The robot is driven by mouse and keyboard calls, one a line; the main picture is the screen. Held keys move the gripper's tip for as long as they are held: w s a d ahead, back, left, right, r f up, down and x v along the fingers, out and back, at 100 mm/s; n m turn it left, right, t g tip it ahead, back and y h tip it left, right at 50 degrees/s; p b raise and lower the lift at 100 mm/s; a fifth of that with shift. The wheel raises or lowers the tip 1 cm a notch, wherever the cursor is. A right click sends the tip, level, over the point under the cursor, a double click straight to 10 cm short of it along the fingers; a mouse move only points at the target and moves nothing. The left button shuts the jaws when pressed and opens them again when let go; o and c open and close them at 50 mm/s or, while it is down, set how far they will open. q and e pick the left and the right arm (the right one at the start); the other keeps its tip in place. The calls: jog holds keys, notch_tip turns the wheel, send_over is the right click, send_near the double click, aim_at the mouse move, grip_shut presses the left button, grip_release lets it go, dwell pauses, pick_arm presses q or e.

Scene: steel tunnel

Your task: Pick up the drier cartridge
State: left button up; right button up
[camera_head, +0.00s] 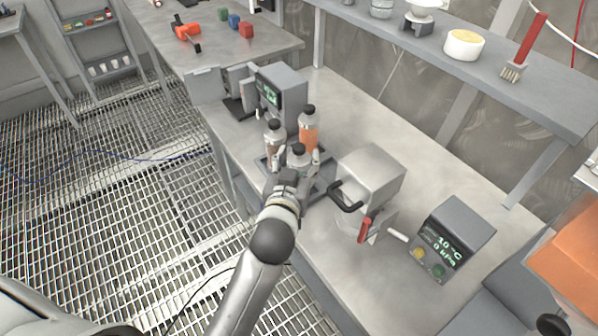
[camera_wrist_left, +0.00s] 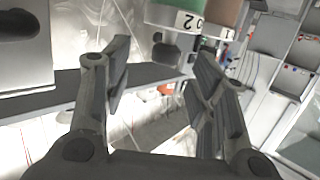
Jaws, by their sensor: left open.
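Several bottle-like cartridges with dark caps stand in a shallow tray (camera_head: 261,163) on the steel bench. One has orange contents (camera_head: 308,130), one looks brownish (camera_head: 274,139), and a greyish one (camera_head: 297,157) is nearest my left gripper (camera_head: 295,172). I cannot tell which is the drier cartridge. In the left wrist view, which looks upside down, a cartridge with a green part and a "2" label (camera_wrist_left: 176,18) stands beyond my open left fingers (camera_wrist_left: 162,62). A brown one with a "1" label (camera_wrist_left: 223,14) is beside it. The fingers hold nothing. My right gripper is not visible.
A grey box with a black handle and red lever (camera_head: 372,177) stands right of the tray. A display unit (camera_head: 281,90) is behind it, and a readout box (camera_head: 452,238) further right. A shelf (camera_head: 480,85) runs above the bench's back.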

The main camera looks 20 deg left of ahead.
aim_at(298, 152)
pick_arm(q)
jog(key=shift+w+a, duration=0.15)
jog(key=shift+w, duration=0.45)
jog(key=x, duration=0.2)
jog(key=p+x, duration=0.1)
jog(key=x, duration=0.1)
jog(key=shift+w+a+f, duration=0.1)
jog(key=shift+w+a, duration=0.1)
jog(key=shift+a, duration=0.05)
jog(key=shift+s, duration=0.1)
jog(key=shift+c, duration=0.7)
grip_shut()
